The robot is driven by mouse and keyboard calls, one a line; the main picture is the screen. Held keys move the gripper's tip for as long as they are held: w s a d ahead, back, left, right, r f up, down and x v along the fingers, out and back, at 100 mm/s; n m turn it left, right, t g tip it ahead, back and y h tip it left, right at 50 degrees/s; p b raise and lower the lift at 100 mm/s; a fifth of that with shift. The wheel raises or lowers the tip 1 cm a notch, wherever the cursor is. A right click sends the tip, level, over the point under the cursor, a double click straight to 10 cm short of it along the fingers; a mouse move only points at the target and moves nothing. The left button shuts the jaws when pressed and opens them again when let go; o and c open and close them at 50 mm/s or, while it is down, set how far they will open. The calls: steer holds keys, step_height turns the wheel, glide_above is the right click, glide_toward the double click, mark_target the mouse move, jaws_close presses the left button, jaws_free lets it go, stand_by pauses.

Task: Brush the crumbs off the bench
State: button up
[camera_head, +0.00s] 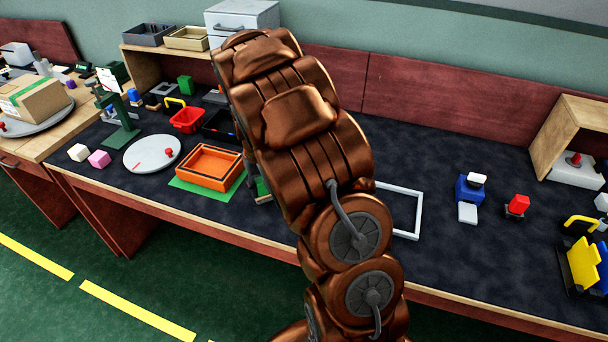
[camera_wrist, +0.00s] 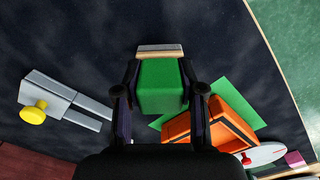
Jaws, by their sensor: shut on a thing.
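My gripper (camera_wrist: 161,89) is shut on a green block-shaped brush (camera_wrist: 160,100), with one dark finger on each side of it. A pale tan strip (camera_wrist: 160,51) runs along the brush's far end, like a bristle edge. In the head view my bronze arm hides most of the gripper, and only a bit of the green brush (camera_head: 262,187) shows at its left side. The brush is over the dark bench top (camera_head: 440,265), to the right of the orange tray; I cannot tell whether it touches the surface. I can make out no crumbs in either view.
An orange tray (camera_head: 209,183) on a green mat and a white turntable (camera_head: 135,159) stand left of my arm. A white frame (camera_head: 418,215) lies just right of it. A blue-and-white item (camera_head: 468,190) and a red button (camera_head: 518,204) stand farther right. The bench's front middle-right is clear.

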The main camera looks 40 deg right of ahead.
steer(key=shift+r+p, duration=0.45)
steer(key=shift+r, duration=2.5)
